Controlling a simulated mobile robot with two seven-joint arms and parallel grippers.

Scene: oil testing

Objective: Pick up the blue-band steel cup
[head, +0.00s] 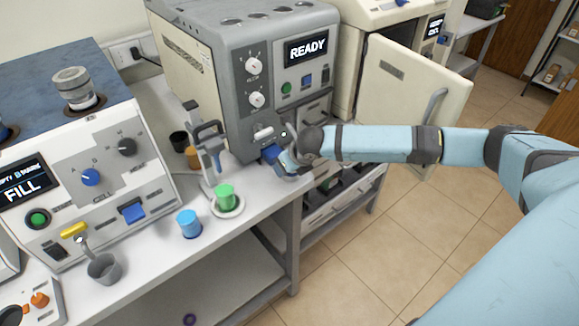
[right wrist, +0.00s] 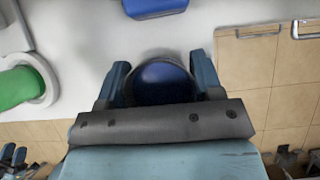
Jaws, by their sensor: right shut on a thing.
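My right gripper (head: 289,165) reaches in from the right, to the counter's front corner by the machine that reads READY. In the right wrist view its two fingers (right wrist: 161,85) stand on either side of a round cup (right wrist: 162,78) with a dark blue inside, and they are shut on it. In the head view the cup is mostly hidden by the gripper, and I cannot tell whether it touches the counter. My left gripper is not in view.
The READY machine (head: 240,60) stands right behind the gripper, with a blue part (head: 271,153) close by. On the white counter (head: 255,205) to the left are a green cup (head: 226,196) on a white disc, a light blue cup (head: 189,223) and a grey stand (head: 212,155).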

